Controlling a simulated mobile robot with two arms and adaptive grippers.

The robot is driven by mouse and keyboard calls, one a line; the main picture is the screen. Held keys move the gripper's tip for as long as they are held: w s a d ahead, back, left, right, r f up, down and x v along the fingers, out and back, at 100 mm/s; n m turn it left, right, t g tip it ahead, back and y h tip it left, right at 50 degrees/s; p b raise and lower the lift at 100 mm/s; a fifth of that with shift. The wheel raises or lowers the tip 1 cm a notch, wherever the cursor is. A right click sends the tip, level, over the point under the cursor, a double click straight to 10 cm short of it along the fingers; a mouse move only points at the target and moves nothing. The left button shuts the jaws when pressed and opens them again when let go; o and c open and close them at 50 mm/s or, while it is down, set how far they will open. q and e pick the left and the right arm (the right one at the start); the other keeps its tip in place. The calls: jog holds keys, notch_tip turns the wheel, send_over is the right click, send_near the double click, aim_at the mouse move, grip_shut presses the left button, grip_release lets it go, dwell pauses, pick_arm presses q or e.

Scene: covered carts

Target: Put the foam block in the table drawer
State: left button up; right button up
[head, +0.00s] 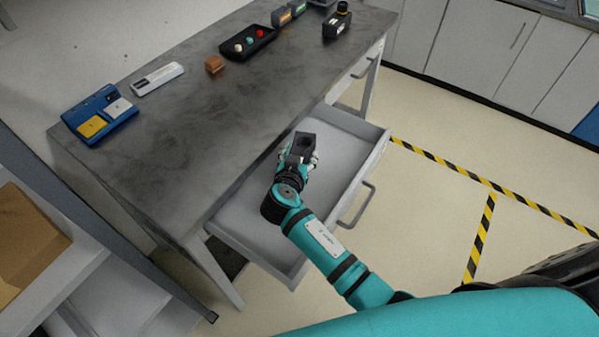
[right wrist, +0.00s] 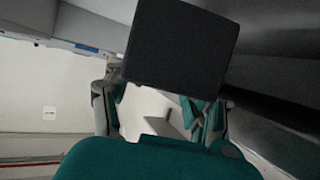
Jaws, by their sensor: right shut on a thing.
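The table drawer (head: 254,228) is pulled out from the grey-topped table, and its visible floor is bare. My right gripper (head: 300,157) is over the drawer. In the right wrist view the block (right wrist: 180,45) is a large dark square between the fingers (right wrist: 160,105). I cannot tell whether the block touches the drawer floor. The left gripper is not in view.
On the tabletop (head: 190,150) are a blue tray (head: 78,117), a white device (head: 157,79), a brown block (head: 214,64) and a black tray with coloured balls (head: 247,42). A shelf with a cardboard box (head: 28,240) stands at the left. The drawer front has a handle (head: 357,207).

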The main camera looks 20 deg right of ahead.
notch_tip(320, 180, down, 4)
jog(key=b, duration=0.2)
jog(key=shift+f+b, duration=0.1)
jog(key=shift+b, duration=0.25)
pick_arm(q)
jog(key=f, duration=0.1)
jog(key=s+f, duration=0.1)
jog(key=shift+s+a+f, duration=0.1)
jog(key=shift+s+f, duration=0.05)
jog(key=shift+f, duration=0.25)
pick_arm(e)
jog(key=o, duration=1.2)
jog(key=shift+c, duration=0.2)
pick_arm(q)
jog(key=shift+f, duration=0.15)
